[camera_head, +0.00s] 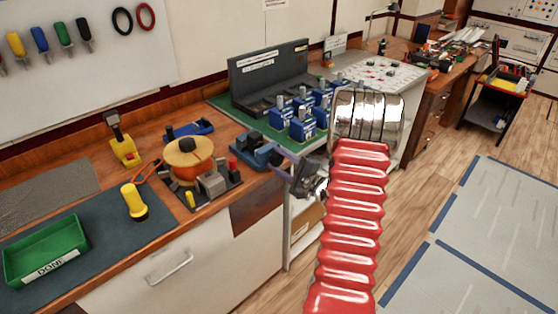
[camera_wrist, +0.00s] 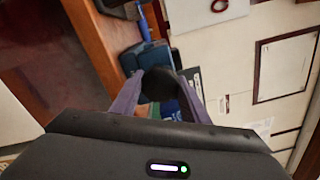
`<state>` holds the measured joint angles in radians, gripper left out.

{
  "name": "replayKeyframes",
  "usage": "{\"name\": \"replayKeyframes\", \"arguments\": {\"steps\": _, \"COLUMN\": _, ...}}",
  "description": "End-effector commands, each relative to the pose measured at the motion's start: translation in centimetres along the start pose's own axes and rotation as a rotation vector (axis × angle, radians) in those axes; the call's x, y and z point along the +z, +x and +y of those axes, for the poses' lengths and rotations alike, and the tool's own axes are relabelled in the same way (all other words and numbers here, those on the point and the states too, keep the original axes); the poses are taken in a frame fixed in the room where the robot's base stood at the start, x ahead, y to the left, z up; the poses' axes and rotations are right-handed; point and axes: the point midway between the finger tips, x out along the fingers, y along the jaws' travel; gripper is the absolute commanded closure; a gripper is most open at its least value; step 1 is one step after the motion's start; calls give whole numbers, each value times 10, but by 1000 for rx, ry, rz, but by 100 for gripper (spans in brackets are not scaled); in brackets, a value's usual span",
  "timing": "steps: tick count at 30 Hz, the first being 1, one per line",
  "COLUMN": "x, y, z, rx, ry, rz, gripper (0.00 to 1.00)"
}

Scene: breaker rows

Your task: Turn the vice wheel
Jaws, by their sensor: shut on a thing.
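The blue vice (camera_head: 256,151) sits at the right front end of the wooden bench in the head view. It also shows in the wrist view (camera_wrist: 146,55), just beyond my fingers. Its dark round wheel (camera_wrist: 158,85) is between my two fingertips in the wrist view. My gripper (camera_wrist: 160,88) is shut on the wheel, one finger on each side. In the head view my gripper (camera_head: 285,166) reaches the vice from the right, and its fingers hide most of the wheel.
A green tray (camera_head: 46,250) lies far left. Open floor (camera_head: 480,235) is at the right.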

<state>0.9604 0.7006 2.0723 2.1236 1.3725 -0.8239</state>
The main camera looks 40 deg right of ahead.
Motion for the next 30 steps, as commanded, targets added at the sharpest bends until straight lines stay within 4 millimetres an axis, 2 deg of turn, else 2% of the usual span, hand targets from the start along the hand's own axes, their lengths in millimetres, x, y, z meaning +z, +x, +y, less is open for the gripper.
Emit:
{"name": "replayKeyframes", "arguments": {"steps": 10, "x": 2, "y": 0, "z": 4, "rx": 8, "ry": 0, "rz": -3, "gripper": 81}}
{"name": "replayKeyframes", "arguments": {"steps": 11, "x": 2, "y": 0, "z": 4, "rx": 8, "ry": 0, "rz": -3, "gripper": 57}}
{"name": "replayKeyframes", "arguments": {"steps": 18, "x": 1, "y": 0, "z": 3, "rx": 5, "ry": -1, "rz": -2, "gripper": 40}}
{"name": "replayKeyframes", "arguments": {"steps": 26, "x": 1, "y": -1, "z": 2, "rx": 3, "ry": -1, "rz": -1, "gripper": 40}}
{"name": "replayKeyframes", "arguments": {"steps": 30, "x": 0, "y": -7, "z": 1, "rx": 3, "ry": -1, "rz": 0, "gripper": 40}}
